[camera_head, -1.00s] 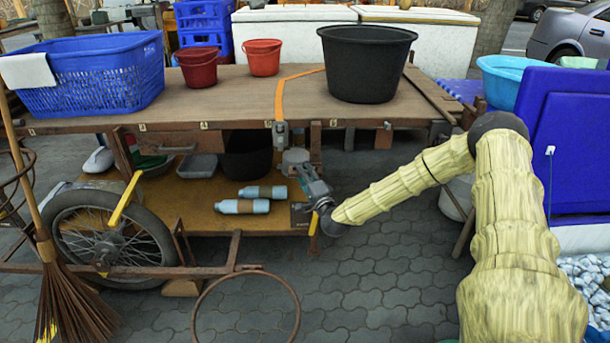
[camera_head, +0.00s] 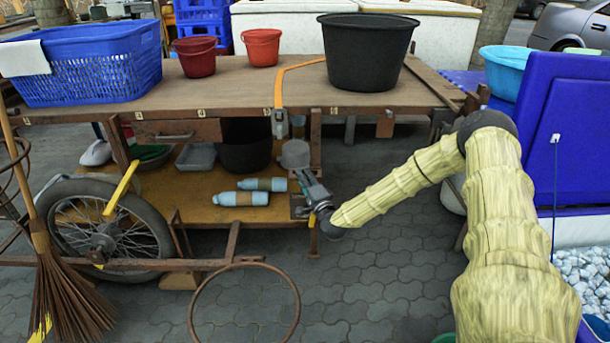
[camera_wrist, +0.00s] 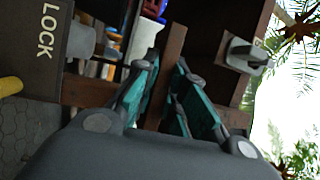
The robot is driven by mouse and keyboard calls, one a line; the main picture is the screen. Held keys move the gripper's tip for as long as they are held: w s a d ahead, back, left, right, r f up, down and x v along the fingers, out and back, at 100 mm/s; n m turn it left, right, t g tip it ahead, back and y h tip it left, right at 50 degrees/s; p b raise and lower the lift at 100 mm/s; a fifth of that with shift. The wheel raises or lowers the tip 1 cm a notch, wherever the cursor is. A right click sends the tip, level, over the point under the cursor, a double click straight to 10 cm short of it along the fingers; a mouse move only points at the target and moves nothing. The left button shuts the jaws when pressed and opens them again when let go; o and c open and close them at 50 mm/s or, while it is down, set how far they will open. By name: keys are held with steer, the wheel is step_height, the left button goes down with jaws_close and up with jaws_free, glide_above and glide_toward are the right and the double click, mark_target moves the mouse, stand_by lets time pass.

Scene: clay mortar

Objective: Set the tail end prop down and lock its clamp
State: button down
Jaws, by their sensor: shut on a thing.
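My gripper (camera_head: 303,176) is low at the right end of the wooden cart, beside the lower shelf. In the wrist view its teal fingers (camera_wrist: 162,70) close from both sides on a brown wooden post (camera_wrist: 164,84), which looks like the tail end prop. A rounded grey part (camera_head: 295,153) shows just above my gripper in the head view.
The cart's tabletop (camera_head: 235,97) carries a black tub (camera_head: 367,55), red buckets and a blue basket (camera_head: 90,70). Two bottles (camera_head: 240,198) lie on the lower shelf near my gripper. A metal ring (camera_head: 245,266) is in front. Open paving (camera_head: 375,285) lies to the front right.

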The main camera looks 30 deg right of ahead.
step_height(320, 180, down, 4)
steer(key=shift+f+b, duration=0.25)
steer(key=shift+b, duration=0.7)
steer(key=c, duration=1.5)
jaws_free()
steer(key=shift+o, duration=0.2)
steer(key=v, duration=1.2)
steer(key=shift+s+d+f, duration=0.1)
steer(key=shift+s, duration=0.05)
